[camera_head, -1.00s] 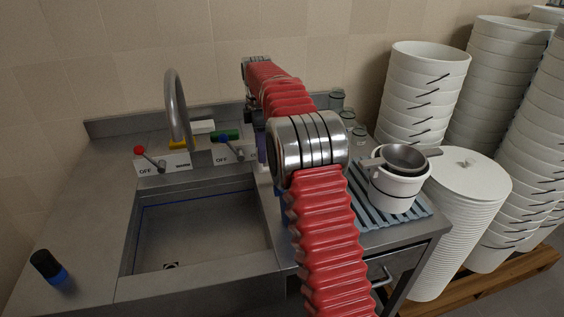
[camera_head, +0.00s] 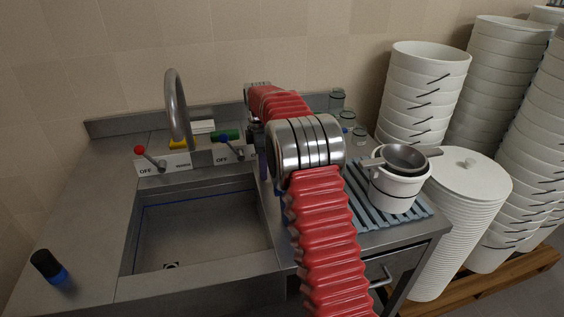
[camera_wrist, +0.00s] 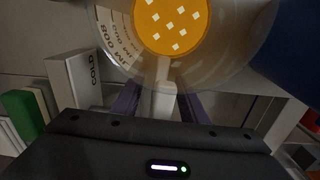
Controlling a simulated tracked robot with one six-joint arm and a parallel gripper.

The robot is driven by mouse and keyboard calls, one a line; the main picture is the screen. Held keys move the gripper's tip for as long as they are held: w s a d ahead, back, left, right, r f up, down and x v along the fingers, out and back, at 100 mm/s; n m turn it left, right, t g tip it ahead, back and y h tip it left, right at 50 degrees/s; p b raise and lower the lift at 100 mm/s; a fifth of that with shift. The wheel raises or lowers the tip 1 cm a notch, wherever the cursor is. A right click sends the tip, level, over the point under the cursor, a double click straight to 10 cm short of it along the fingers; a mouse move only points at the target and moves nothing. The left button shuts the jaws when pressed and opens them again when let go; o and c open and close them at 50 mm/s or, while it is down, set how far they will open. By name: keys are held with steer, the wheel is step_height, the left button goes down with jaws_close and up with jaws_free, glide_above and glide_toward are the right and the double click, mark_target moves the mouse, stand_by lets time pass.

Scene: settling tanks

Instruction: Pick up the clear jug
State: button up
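In the wrist view the clear jug (camera_wrist: 236,62) fills the top middle. It is see-through, with printed measuring marks at its left and a yellow perforated disc (camera_wrist: 172,22) showing inside or through it. Its pale handle (camera_wrist: 162,100) points toward me. My gripper (camera_wrist: 160,98) has its purple fingers apart, one on each side of the handle, with a visible gap at the left; contact at the right is unclear. In the head view my red-sleeved arm hides the jug and most of the gripper.
A sink (camera_head: 200,235) with a curved faucet (camera_head: 176,110) lies left of my arm. A white pot (camera_head: 396,188) holding a metal strainer (camera_head: 404,156) stands on the ribbed mat (camera_head: 366,214) at right. Small jars (camera_head: 347,120) stand behind. Bucket stacks (camera_head: 425,85) fill the right.

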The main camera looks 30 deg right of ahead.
steer(key=shift+f, duration=0.8)
steer(key=shift+c, duration=0.4)
jaws_close()
